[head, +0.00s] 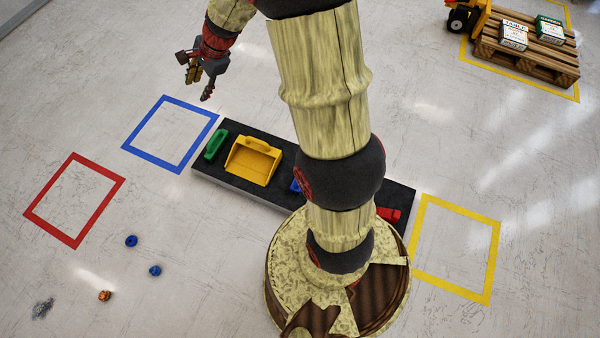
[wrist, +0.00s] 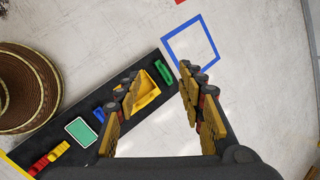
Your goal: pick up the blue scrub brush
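A small blue item, seemingly the blue scrub brush (head: 295,186), lies on the black conveyor (head: 232,184). My arm hides most of it in the head view. In the wrist view a bit of blue (wrist: 99,115) shows on the belt, partly behind my left finger. My gripper (head: 199,86) is raised over the floor beyond the conveyor's left end, apart from the brush. In the wrist view my gripper (wrist: 160,70) has its fingers spread with nothing between them.
A yellow dustpan-like piece (head: 254,160), a green item (head: 215,144) and a red item (head: 388,214) lie on the belt; the wrist view adds a green-and-white block (wrist: 81,131). Blue (head: 170,134), red (head: 75,200) and yellow (head: 455,248) floor squares are empty. A loaded pallet (head: 525,55) stands upper right.

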